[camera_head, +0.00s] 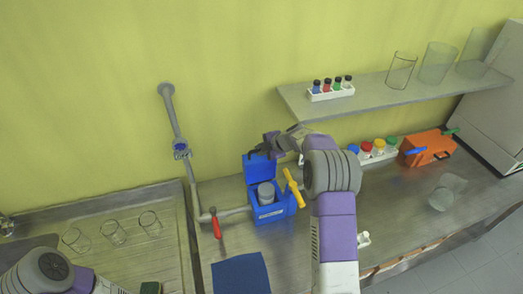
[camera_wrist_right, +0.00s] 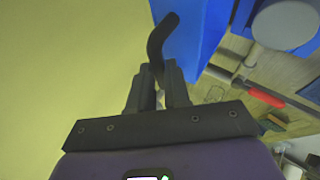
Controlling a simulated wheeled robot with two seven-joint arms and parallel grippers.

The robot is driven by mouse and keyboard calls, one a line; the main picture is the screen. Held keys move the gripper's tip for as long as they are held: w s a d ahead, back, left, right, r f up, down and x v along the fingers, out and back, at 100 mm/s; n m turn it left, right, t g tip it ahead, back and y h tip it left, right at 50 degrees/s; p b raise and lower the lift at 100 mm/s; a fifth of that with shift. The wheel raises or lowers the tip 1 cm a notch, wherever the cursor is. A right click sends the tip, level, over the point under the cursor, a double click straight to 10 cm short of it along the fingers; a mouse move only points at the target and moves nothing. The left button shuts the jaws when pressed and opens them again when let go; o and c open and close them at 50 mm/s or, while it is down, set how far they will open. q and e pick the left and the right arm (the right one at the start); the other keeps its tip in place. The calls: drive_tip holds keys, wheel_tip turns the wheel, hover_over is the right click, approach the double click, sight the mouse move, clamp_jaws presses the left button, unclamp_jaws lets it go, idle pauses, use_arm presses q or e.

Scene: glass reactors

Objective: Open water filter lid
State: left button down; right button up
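The water filter is a blue box (camera_head: 268,211) on the counter, with a grey cylinder (camera_head: 266,192) inside. Its blue lid (camera_head: 262,170) stands raised at the back of the box; in the right wrist view the lid (camera_wrist_right: 190,35) is a large blue panel. A dark bent handle (camera_wrist_right: 160,38) runs down between the fingers of my right gripper (camera_wrist_right: 156,75), which look closed around it. In the head view my right gripper (camera_head: 264,150) is at the lid's top edge, partly hidden by its own wrist. My left gripper is outside the view.
A yellow handle (camera_head: 294,188) is at the box's right, and a red-handled valve (camera_head: 216,224) on a pipe at its left. A shelf (camera_head: 395,98) holds glass beakers and small bottles. An orange box (camera_head: 428,147) stands right. Glasses (camera_head: 113,232) stand on the left drainer.

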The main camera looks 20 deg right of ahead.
drive_tip(key=o, duration=0.4)
drive_tip(key=shift+r, duration=0.3)
drive_tip(key=shift+f, duration=0.15)
drive_tip(key=v, duration=0.7)
drive_tip(key=shift+s+r, duration=0.25)
